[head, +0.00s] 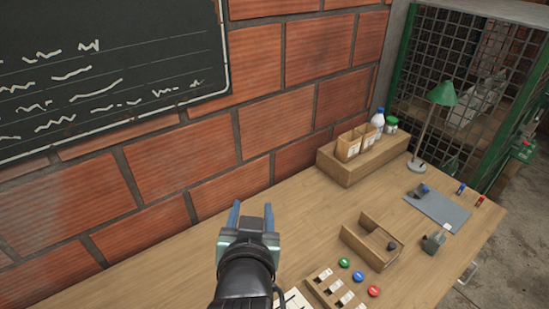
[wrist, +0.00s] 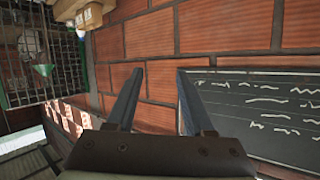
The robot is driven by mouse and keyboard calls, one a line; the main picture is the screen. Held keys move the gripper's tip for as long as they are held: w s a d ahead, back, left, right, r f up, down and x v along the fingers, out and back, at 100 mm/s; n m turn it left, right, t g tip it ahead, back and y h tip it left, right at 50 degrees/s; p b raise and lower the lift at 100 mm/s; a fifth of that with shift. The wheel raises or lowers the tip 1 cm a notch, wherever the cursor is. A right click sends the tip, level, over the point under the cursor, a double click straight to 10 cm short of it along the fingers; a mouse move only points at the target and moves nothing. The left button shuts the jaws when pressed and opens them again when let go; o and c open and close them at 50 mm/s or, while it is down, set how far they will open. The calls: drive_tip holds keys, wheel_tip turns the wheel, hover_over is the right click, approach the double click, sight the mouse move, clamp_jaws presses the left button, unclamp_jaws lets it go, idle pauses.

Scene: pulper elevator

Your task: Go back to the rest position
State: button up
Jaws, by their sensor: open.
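My gripper (head: 252,215) is in the lower middle of the head view, over the left part of the wooden table (head: 310,215) and close to the brick wall (head: 260,90). Its two blue fingers are apart with nothing between them. In the wrist view my gripper (wrist: 158,100) also shows its fingers spread, with brick wall (wrist: 200,35) behind them and the blackboard (wrist: 265,110) behind and right of the right finger. My arm hides part of the table's front left.
A wooden shelf block (head: 365,160) with boxes and a bottle stands at the wall. A green lamp (head: 442,95), grey mat (head: 440,208), wooden holder (head: 370,243), slotted tray (head: 335,290) and coloured buttons (head: 358,276) lie right of my gripper. A mesh cage (head: 440,50) stands beyond.

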wheel_tip(320, 180, up, 21)
drive_tip(key=d+t, duration=0.2)
drive_tip(key=t, duration=0.4)
drive_tip(key=s+d+r+t, duration=0.1)
drive_tip(key=s+r+t, duration=0.2)
drive_tip(key=r, duration=0.6)
drive_tip(key=s+d+r+n+t, duration=0.1)
drive_tip(key=s+r+t, duration=0.3)
drive_tip(key=s+r, duration=0.4)
wheel_tip(320, 180, up, 2)
drive_tip(key=shift+s+r+t+b, duration=0.1)
drive_tip(key=shift+s+t+b, duration=0.15)
drive_tip(key=shift+b, duration=0.2)
drive_tip(key=shift+w, duration=0.1)
